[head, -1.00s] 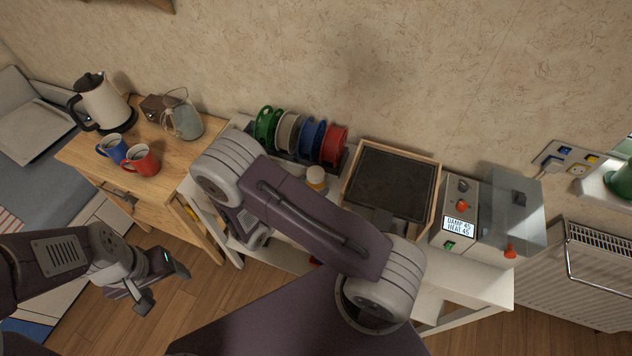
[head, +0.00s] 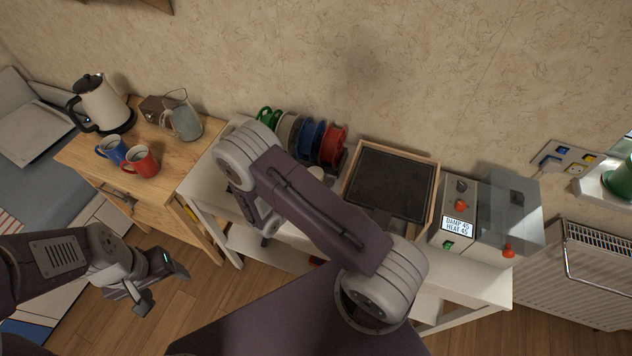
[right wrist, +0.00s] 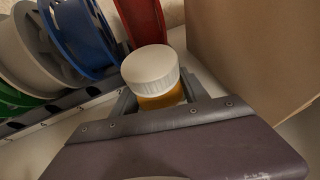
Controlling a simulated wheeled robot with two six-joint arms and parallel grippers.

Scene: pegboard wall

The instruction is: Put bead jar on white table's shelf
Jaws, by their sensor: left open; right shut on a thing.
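The bead jar, with a ribbed white lid and an amber body, shows in the right wrist view (right wrist: 151,70). My right gripper (right wrist: 162,99) is shut on its body, one finger on each side. In the head view only the pale lid (head: 316,172) peeks out above my right arm. The jar's lower part is hidden. The white table (head: 462,286) stands by the wall; its low shelf (head: 262,246) is partly visible beneath the top. My left gripper (head: 163,285) is open and empty, above the floor at the left.
Several coloured spools (head: 311,141) stand in a rack behind the jar. A wooden-framed dark tray (head: 390,183) is right of it, then a grey device (head: 461,222). A wooden table (head: 165,178) with mugs, kettle and pitcher is at the left.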

